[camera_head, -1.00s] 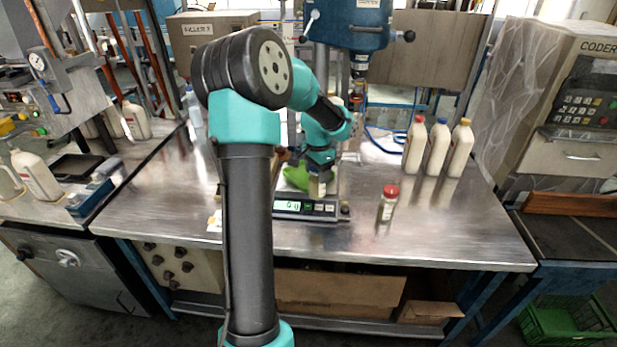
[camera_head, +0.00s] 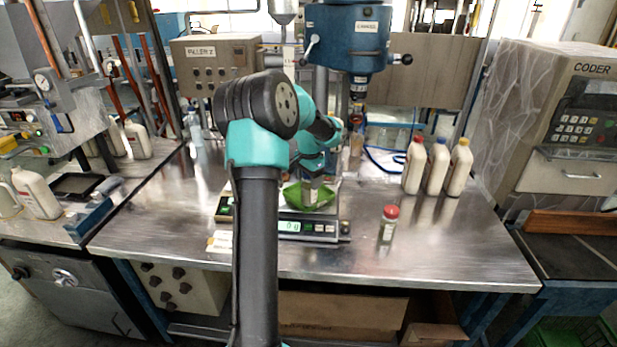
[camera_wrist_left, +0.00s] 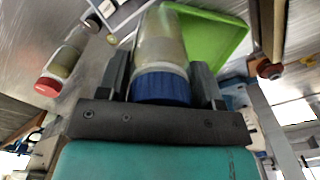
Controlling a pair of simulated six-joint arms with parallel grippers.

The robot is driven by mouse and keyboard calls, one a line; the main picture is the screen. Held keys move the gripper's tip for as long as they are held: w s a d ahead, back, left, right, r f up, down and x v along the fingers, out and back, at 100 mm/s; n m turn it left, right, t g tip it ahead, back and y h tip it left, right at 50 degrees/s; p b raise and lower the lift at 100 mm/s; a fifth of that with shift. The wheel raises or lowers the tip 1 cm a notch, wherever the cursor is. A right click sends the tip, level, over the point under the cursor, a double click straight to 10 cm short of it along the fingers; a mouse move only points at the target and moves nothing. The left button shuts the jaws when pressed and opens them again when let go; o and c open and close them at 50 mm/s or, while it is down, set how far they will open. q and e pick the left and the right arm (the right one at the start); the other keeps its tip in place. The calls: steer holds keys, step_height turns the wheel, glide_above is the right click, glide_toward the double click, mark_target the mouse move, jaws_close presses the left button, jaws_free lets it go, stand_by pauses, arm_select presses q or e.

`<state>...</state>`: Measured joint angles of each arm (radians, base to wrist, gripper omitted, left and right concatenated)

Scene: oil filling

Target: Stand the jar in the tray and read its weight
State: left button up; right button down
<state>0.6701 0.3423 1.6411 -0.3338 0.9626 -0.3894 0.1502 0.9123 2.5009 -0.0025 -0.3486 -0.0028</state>
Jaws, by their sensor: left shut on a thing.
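My left gripper (camera_head: 314,178) is shut on a jar with a blue lid (camera_wrist_left: 162,86). In the left wrist view the jar's clear body (camera_wrist_left: 160,38) holds a pale amber content and points toward the green tray. In the head view the jar (camera_head: 309,194) hangs roughly upright over the green tray (camera_head: 325,198), partly hidden by the gripper. I cannot tell whether its base touches the tray. The tray sits on a scale (camera_head: 318,229), whose lit display (camera_head: 289,226) seems to read 0.0. My right gripper is not in view.
A red-capped jar (camera_head: 388,226) stands right of the scale. Several white bottles (camera_head: 437,167) stand at the back right. The steel bench (camera_head: 455,240) is clear at the front right.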

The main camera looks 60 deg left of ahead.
arm_select(q)
steer(key=w+a, duration=0.4)
steer(key=a, duration=0.4)
steer(key=shift+w+f, duration=0.35)
steer(key=shift+f, duration=0.05)
steer(key=shift+f, duration=0.1)
steer(key=shift+f, duration=1.7)
steer(key=shift+f, duration=0.15)
steer(key=o, duration=1.3)
steer(key=shift+c, duration=0.2)
step_height(320, 180, up, 12)
steer(key=shift+r, duration=0.2)
